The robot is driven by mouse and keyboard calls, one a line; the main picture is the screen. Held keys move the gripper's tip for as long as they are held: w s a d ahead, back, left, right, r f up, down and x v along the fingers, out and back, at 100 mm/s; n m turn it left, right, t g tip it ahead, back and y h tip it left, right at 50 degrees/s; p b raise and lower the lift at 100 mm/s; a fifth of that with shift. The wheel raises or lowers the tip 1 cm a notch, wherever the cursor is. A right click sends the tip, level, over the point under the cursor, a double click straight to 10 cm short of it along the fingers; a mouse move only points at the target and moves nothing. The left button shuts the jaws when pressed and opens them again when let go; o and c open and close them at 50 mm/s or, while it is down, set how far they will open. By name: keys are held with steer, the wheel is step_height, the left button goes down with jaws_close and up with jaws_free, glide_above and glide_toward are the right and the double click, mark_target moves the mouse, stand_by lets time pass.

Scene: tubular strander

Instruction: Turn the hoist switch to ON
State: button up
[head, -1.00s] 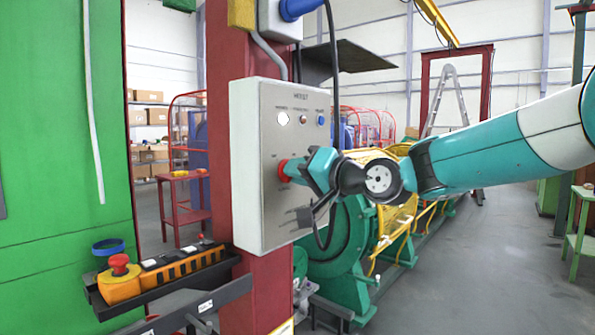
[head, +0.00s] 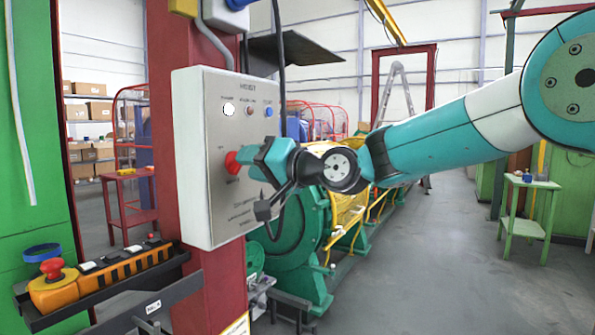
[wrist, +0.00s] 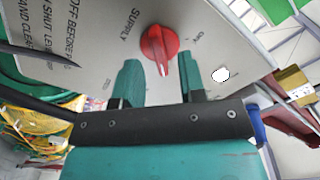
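The hoist switch is a red rotary knob (head: 233,162) on the front of a grey control box (head: 190,150) marked HOIST. In the wrist view the knob (wrist: 158,45) is near the middle, its raised grip pointing toward my gripper's palm. Small labels sit on both sides of it; one at upper right seems to read ON. My gripper (wrist: 160,66) is open, a teal finger on each side of the knob's grip, with a visible gap on both sides. In the head view my gripper (head: 250,165) is right at the knob and partly hides it.
The box has a white lamp (head: 229,109) and a blue button (head: 268,112) above the knob. It is mounted on a red column (head: 178,60). A tray with an orange emergency-stop box (head: 52,290) is at lower left.

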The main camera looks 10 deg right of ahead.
steer(key=b+v, duration=0.4)
steer(key=v, duration=1.1)
steer(key=shift+s+d, duration=0.15)
steer(key=shift+s, duration=0.05)
